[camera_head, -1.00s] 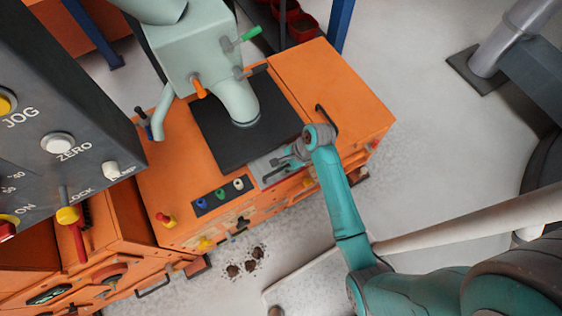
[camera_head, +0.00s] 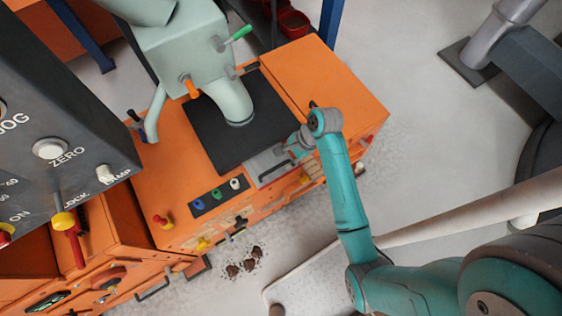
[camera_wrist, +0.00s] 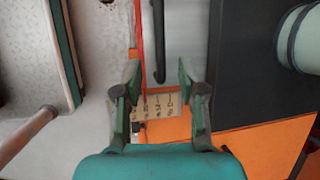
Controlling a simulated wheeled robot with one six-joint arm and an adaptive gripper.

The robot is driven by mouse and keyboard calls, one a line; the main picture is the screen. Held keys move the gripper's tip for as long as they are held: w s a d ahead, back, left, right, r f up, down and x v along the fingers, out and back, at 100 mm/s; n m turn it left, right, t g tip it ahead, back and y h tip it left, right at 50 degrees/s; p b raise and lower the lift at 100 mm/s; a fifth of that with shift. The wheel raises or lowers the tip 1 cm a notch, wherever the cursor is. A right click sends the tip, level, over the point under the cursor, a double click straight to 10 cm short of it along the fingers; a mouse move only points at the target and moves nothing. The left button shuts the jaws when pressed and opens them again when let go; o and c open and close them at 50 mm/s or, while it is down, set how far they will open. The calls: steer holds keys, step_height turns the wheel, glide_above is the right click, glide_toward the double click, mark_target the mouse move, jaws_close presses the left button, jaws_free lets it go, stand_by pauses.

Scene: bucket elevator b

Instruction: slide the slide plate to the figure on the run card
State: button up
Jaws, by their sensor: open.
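The slide plate (camera_head: 265,163) is a grey plate at the front edge of the orange machine, beside a black pad. In the wrist view its grey surface (camera_wrist: 186,35) lies beside a dark bar handle (camera_wrist: 160,45). My gripper (camera_head: 293,150) is at the plate's right end in the head view. In the wrist view my gripper (camera_wrist: 158,74) is open, with the handle's end between its fingers and nothing clasped. A pale scale strip (camera_wrist: 163,105) with small marks shows between the fingers; its figures are too small to read surely. I cannot identify the run card.
The orange machine (camera_head: 315,80) carries a pale green chute (camera_head: 235,98) over the black pad (camera_head: 205,130). Coloured buttons (camera_head: 216,194) sit left of the plate. A dark control box (camera_head: 60,110) fills the left. Open floor (camera_head: 440,140) lies to the right.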

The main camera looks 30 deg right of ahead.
steer(key=v, duration=0.6)
stand_by(0.5)
